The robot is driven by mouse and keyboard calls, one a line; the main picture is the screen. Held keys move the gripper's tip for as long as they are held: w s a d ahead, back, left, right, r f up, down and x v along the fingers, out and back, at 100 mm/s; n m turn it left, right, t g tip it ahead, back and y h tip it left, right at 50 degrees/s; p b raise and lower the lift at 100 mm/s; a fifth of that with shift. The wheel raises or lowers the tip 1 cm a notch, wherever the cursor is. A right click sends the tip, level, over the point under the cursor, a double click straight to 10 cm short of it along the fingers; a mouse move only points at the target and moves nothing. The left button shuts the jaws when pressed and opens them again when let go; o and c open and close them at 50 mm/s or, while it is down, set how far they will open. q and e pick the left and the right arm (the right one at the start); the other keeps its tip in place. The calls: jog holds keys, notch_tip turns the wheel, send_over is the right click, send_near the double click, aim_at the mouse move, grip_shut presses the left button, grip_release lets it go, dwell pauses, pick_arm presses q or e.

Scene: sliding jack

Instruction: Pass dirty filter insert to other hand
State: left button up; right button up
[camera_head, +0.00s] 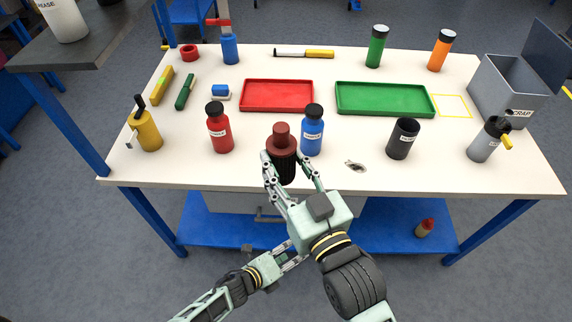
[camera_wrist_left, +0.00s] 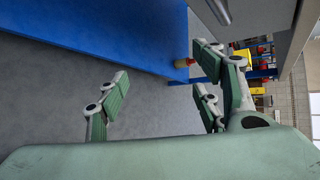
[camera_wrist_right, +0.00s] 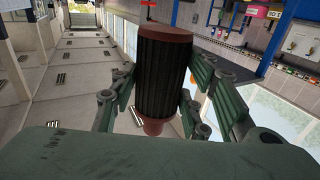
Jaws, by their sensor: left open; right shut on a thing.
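The dirty filter insert (camera_head: 284,167) is a dark ribbed cylinder with red-brown ends and a narrower knob. In the head view it is upright in front of the table's near edge area. My right gripper (camera_head: 292,178) is shut around its sides. The right wrist view shows the ribbed body (camera_wrist_right: 162,75) between the fingers. My left gripper (camera_head: 296,259) is lower, beside my right wrist, apart from the insert. In the left wrist view its fingers (camera_wrist_left: 160,92) are spread with nothing between them; the insert is not in that view.
The white table (camera_head: 250,175) carries a red tray (camera_head: 277,96), a green tray (camera_head: 385,99), a red bottle (camera_head: 220,135), a blue bottle (camera_head: 312,135), a dark cup (camera_head: 403,140) and a grey scrap bin (camera_head: 508,95). A blue lower shelf (camera_head: 380,225) runs beneath.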

pick_arm(q)
jog(key=s+a+f+n+g+y, duration=0.2)
jog(key=s+a+f+n+y, duration=0.4)
jog(key=s+a+f+n, duration=0.8)
jog(key=s+a+f+n+g, duration=0.1)
jog(key=s+a+n+g, duration=0.1)
jog(key=s, duration=0.5)
jog(key=s+a+f+n+g+y, duration=0.1)
jog(key=s+a+f+n+g, duration=0.1)
jog(key=s+a+n, duration=0.2)
jog(key=s+a+f+n+g+y, duration=0.1)
jog(key=s+a+f+n, duration=0.1)
jog(key=s+n, duration=0.6)
jog(key=shift+s+a+g, duration=0.4)
jog(key=shift+s, duration=0.7)
